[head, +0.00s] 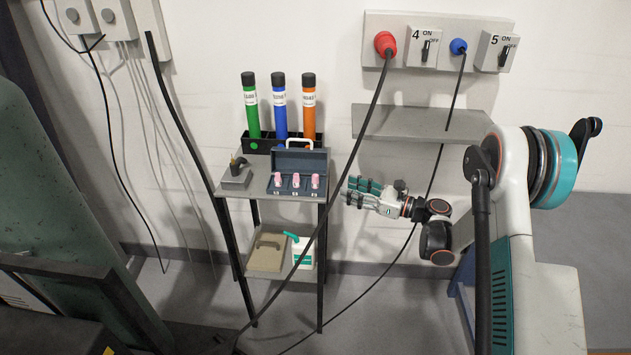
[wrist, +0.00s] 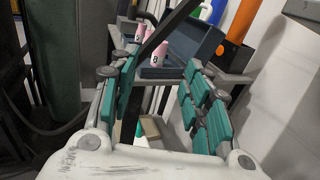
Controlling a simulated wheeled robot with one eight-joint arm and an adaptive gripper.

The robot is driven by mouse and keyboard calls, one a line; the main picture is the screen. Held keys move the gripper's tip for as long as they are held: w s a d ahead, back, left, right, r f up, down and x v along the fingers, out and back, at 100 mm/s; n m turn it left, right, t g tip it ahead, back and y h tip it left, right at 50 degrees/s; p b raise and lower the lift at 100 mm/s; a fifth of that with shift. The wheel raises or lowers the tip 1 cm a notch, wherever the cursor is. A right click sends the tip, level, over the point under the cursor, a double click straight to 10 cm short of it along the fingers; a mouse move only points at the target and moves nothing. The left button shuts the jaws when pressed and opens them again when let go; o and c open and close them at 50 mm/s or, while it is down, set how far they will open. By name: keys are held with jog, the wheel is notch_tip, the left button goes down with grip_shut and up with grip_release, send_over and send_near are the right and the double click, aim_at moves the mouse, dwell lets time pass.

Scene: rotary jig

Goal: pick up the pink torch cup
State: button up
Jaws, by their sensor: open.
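Three small pink cups, alike in colour, stand in a row in the open grey-blue box (head: 304,157) on the small table: a left cup (head: 277,180), a middle cup (head: 296,180) and a right cup (head: 315,181). My gripper (head: 350,191) is to the right of the box, apart from it, pointing left towards it. Its teal-padded fingers are spread with nothing between them. In the wrist view a pink cup (wrist: 160,54) shows beyond the open gripper (wrist: 160,73), and another cup (wrist: 140,34) shows farther left. The rest of the row is hidden there.
A black cable (head: 345,155) hangs from the red plug, between box and gripper in the head view. Green, blue and orange tubes (head: 309,105) stand behind the box. A grey stand (head: 237,178) is to its left. A wall shelf (head: 400,122) juts out above my gripper.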

jog(key=b, duration=0.1)
send_near(315, 176)
jog(key=a, duration=0.1)
jog(key=w+a, duration=0.1)
jog(key=a+f, duration=0.1)
jog(key=shift+w+a, duration=0.1)
jog(key=shift+w, duration=0.1)
jog(key=shift+r+b+x, duration=0.15)
jog(key=shift+b+x, duration=0.5)
jog(key=shift+x, duration=1)
jog(key=shift+r+b+x, duration=0.15)
jog(key=shift+b+x, duration=0.45)
jog(key=shift+x, duration=1.05)
jog(key=shift+w, duration=0.1)
jog(key=shift+c, duration=0.6)
jog(key=c, duration=0.8)
